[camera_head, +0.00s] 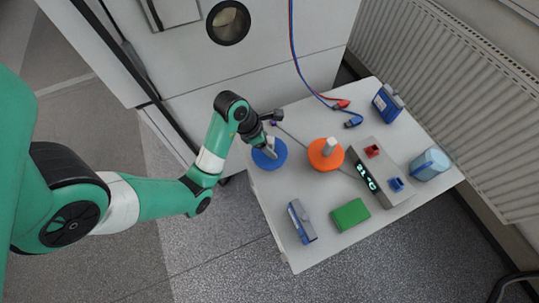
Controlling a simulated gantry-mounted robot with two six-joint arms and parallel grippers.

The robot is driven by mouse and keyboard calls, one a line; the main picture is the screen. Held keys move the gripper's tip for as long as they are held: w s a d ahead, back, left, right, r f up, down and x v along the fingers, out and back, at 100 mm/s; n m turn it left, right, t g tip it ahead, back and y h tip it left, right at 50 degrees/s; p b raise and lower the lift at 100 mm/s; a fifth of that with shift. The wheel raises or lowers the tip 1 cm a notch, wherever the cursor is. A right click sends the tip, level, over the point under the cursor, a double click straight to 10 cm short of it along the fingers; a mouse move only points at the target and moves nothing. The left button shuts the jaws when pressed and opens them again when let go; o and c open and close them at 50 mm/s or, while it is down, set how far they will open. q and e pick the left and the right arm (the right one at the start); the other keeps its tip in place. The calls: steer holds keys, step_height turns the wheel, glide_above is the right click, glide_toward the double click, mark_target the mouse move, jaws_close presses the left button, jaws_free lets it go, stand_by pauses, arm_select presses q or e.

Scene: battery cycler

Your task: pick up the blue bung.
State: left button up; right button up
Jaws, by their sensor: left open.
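The blue bung (277,160) is a round blue disc at the left edge of the white table (283,208). A grey upright part shows at its middle, partly hidden by my gripper. My left gripper (268,146) reaches in from the left and is right over the bung, its jaws open around or just above the grey part. I cannot tell whether the fingers touch it. My right gripper is not in view.
An orange bung (318,160) with a pale knob stands just right of the blue one. A radiator (440,95) lines the right.

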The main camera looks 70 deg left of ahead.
arm_select(q)
jaws_close()
stand_by(1.3)
